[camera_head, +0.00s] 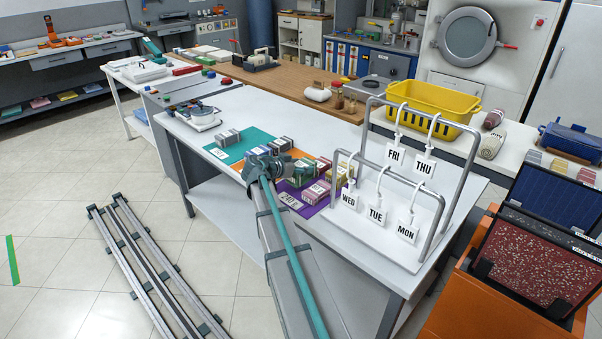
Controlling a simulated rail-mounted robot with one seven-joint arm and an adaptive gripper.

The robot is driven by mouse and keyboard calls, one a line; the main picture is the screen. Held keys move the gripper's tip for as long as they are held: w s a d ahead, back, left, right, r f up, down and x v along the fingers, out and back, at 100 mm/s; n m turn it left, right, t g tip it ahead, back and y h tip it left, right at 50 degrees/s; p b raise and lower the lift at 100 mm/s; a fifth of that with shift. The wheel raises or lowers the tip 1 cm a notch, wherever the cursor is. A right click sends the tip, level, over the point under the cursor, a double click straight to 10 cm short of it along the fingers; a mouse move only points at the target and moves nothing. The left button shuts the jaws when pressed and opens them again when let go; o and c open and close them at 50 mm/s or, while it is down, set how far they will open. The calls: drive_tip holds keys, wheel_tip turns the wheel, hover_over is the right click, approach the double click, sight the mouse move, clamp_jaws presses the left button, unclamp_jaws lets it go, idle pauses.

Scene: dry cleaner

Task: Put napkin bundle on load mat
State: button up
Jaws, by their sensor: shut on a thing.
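My gripper (264,165) is over the mats on the white table, seen from behind with my arm in front. It is shut on a bundle that the wrist mostly hides; I cannot tell which colour. A grey-white striped bundle (228,138) lies on the teal mat (246,146). A similar grey bundle (280,144) shows just beyond my gripper. Green (299,174), yellow (341,174) and pink (317,192) bundles lie around the purple mat (316,210). An orange mat (300,154) is partly hidden.
A metal rack (440,225) with weekday tags stands right of the purple mat. A yellow basket (432,106) is behind it. A scale-like device (199,116) stands left of the teal mat.

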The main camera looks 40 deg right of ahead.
drive_tip(key=shift+d+f+p, duration=0.1)
drive_tip(key=shift+f+p, duration=0.35)
drive_tip(key=shift+f, duration=1.2)
drive_tip(key=shift+f, duration=0.15)
drive_tip(key=o, duration=1.2)
drive_tip(key=shift+o, duration=0.2)
drive_tip(key=shift+r, duration=0.25)
drive_tip(key=b+v, duration=0.2)
drive_tip(key=v, duration=0.9)
drive_tip(key=shift+a+r+b, duration=0.1)
drive_tip(key=shift+a+b, duration=0.2)
drive_tip(key=shift+a, duration=0.2)
drive_tip(key=c, duration=0.3)
